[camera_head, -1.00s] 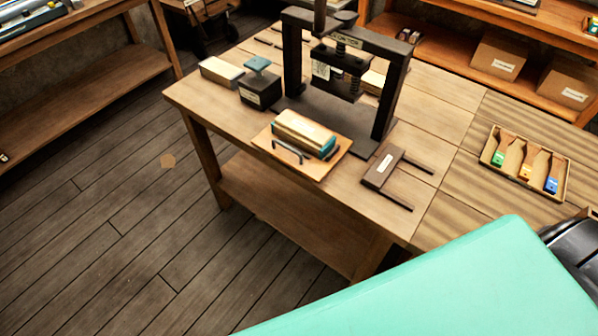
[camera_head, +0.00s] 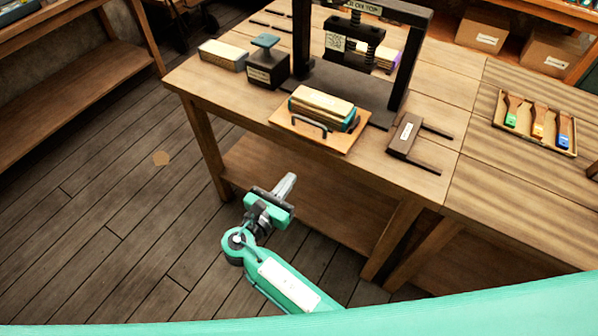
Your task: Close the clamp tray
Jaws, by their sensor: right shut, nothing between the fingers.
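The clamp tray is a flat light-wood board (camera_head: 290,121) with a dark curved handle (camera_head: 309,124) on its front edge. It sticks out toward me from the base of the black press (camera_head: 302,45). A block like a stack of bound pages (camera_head: 322,104), tan on top with teal at its end, lies on the tray. My right gripper (camera_head: 288,183) is shut and empty, below and in front of the table's front edge, apart from the tray and handle. My left gripper is not in view.
On the wooden table (camera_head: 225,90), a pale block (camera_head: 222,55) and a dark box with a teal-topped knob (camera_head: 267,66) stand left of the press. A brown fork-shaped tool (camera_head: 405,137) lies right of the tray. A box of coloured tools (camera_head: 537,124) sits further right.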

